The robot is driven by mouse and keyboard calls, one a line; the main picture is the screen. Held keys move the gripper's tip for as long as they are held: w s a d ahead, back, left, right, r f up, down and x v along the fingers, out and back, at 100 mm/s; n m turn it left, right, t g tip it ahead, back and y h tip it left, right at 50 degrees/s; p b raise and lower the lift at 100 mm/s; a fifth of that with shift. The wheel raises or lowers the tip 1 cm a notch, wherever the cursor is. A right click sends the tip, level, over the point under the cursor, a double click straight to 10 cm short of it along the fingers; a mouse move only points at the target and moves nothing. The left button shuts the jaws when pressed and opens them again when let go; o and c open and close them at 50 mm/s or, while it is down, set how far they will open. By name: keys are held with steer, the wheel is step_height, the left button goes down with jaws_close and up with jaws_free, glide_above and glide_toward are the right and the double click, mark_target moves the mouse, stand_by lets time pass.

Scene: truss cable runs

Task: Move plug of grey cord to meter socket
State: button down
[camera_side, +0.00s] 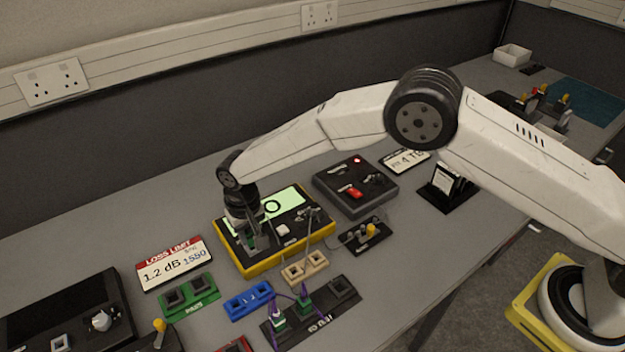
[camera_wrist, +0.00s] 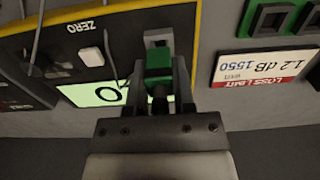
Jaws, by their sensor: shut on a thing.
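The meter (camera_side: 320,233) is a black box with a yellow edge and a lit green screen; it also shows in the wrist view (camera_wrist: 65,18). My gripper (camera_side: 257,246) is down at the meter's front left part, beside the screen. In the wrist view my gripper (camera_wrist: 158,72) is shut on a green plug (camera_wrist: 158,63). A light grey socket frame (camera_wrist: 156,36) on the meter shows right at the plug's far end. I cannot tell how deep the plug sits in it. The held plug's cord is mostly hidden by the gripper.
A beige double socket (camera_side: 305,268), a blue one (camera_side: 248,300) and a green one (camera_side: 188,296) lie in front. A black strip (camera_side: 335,308) holds green plugs with purple cord. The loss limit card (camera_side: 172,262) lies left. A dark box (camera_side: 352,190) stands behind right.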

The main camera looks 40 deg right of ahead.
steer(key=shift+f, duration=0.85)
stand_by(2.5)
steer(key=shift+c, duration=1.9)
jaws_free()
steer(key=shift+r, duration=0.15)
steer(key=shift+r, duration=2.4)
steer(key=shift+r, duration=0.15)
steer(key=shift+r, duration=1.8)
